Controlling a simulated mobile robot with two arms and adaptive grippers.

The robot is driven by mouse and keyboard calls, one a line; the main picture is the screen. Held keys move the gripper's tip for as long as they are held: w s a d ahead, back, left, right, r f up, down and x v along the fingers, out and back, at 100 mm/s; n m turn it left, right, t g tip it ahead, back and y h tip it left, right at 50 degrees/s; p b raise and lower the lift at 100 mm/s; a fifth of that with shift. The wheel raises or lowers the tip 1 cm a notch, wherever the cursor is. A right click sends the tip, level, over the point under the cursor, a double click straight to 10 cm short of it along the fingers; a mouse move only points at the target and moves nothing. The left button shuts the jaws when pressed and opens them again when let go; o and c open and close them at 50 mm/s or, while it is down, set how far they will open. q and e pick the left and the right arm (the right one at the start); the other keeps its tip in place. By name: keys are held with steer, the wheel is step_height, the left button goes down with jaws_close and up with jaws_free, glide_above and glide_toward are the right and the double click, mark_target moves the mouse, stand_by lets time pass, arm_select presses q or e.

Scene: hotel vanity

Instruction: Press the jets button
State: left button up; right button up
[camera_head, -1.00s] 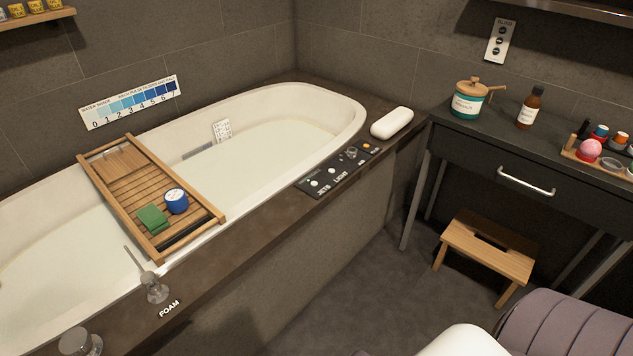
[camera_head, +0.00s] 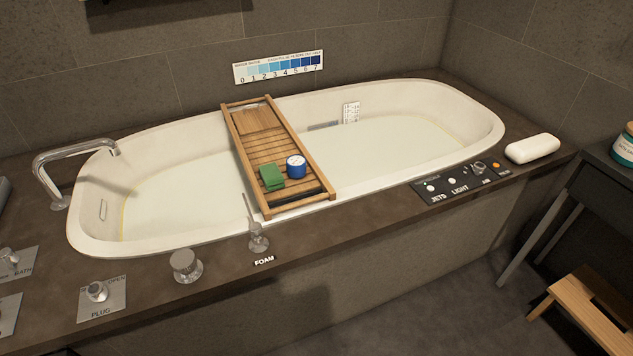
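The black control panel (camera_head: 456,186) lies on the tub's dark rim at the right front. Its JETS button (camera_head: 430,188) is a small white round button above the word JETS, with a small green dot just above it. The LIGHT button (camera_head: 452,181) is a similar white button to its right. A metal knob (camera_head: 479,168) and an orange button (camera_head: 496,165) sit at the panel's right end. Neither of my grippers shows in the head view.
The filled bathtub (camera_head: 400,95) carries a wooden tray (camera_head: 238,150) with a green cloth (camera_head: 271,177) and a blue jar (camera_head: 296,167). A foam dispenser (camera_head: 258,240), plug knob (camera_head: 97,291) and faucet (camera_head: 75,155) line the rim. A white pillow (camera_head: 532,149) and wooden stool (camera_head: 590,310) are right.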

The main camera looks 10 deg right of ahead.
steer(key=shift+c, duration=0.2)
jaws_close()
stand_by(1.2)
